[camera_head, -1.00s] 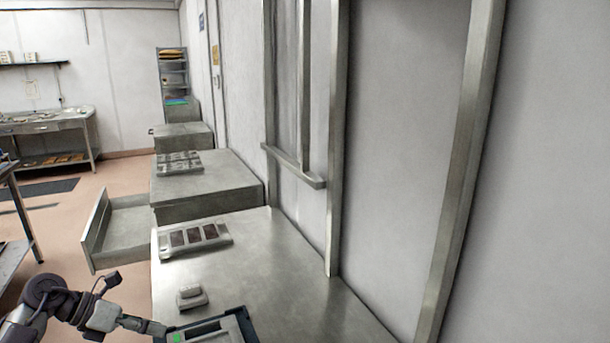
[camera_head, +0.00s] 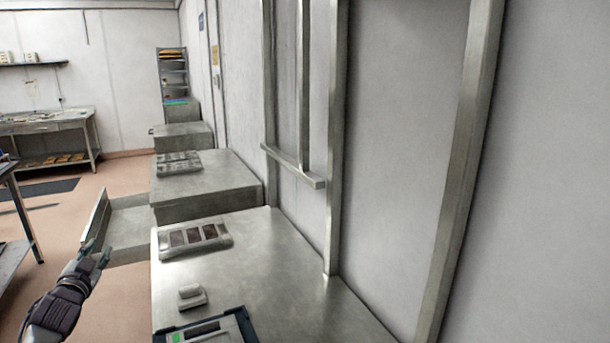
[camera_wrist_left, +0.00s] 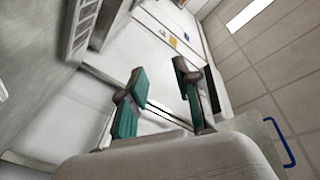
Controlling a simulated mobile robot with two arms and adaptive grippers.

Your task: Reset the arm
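My left arm comes in at the lower left of the head view. Its gripper (camera_head: 97,257) is raised over the floor, left of the near metal table (camera_head: 265,275), in front of the open drawer (camera_head: 128,228). In the left wrist view the two teal-padded fingers (camera_wrist_left: 158,103) stand well apart with nothing between them. The gripper is open and empty, apart from the table. My right gripper is in neither view.
On the near table are a mould tray with dark cavities (camera_head: 194,240), a small grey block (camera_head: 191,297) and a dark-framed box with a green patch (camera_head: 212,330). A metal frame (camera_head: 337,140) stands along the wall.

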